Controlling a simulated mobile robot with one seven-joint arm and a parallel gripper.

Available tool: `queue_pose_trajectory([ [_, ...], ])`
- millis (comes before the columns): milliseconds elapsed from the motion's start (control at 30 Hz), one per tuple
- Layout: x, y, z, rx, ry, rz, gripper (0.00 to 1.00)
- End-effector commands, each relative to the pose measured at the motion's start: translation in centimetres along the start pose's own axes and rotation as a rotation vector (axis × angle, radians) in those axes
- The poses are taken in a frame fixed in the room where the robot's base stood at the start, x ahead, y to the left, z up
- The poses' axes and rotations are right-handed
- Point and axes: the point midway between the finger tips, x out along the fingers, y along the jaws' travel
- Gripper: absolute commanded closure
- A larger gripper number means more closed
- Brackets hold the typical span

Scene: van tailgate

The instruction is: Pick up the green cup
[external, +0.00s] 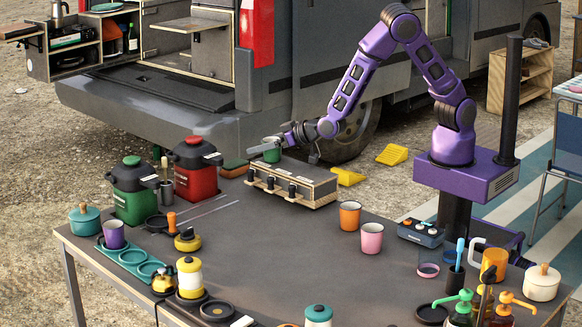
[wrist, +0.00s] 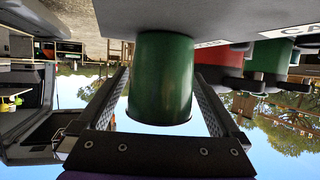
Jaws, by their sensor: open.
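The green cup (external: 272,153) stands at the back left of the wooden-sided control box (external: 291,190) in the external view. In the wrist view, which looks upside down, the green cup (wrist: 163,70) is large and sits against a grey surface. My gripper (external: 268,146) is level with the cup. Its two fingers (wrist: 159,82) lie on either side of the cup, with the jaws open. A light gap shows between the cup's sides and the fingers near the palm; contact at the tips cannot be told.
A red canister (external: 196,170) and a green canister (external: 134,192) stand left of the box. An orange cup (external: 349,216) and a pink cup (external: 372,238) stand to its right. The middle of the table (external: 270,255) is clear. The van (external: 300,70) is behind.

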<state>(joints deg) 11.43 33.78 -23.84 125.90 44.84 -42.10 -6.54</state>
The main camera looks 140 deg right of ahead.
Motion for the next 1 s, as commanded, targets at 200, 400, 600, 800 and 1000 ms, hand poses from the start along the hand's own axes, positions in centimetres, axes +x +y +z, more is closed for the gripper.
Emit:
queue_pose_trajectory([
  [200, -0.1, 0.0, 0.0, 0.000, 0.000, 0.000, 0.13],
  [400, -0.1, 0.0, 0.0, 0.000, 0.000, 0.000, 0.49],
  [600, -0.1, 0.0, 0.0, 0.000, 0.000, 0.000, 0.85],
  [800, -0.1, 0.0, -0.1, 0.001, 0.001, 0.000, 0.86],
  [1000, -0.9, -0.1, -2.1, 0.004, 0.003, -0.001, 0.86],
])
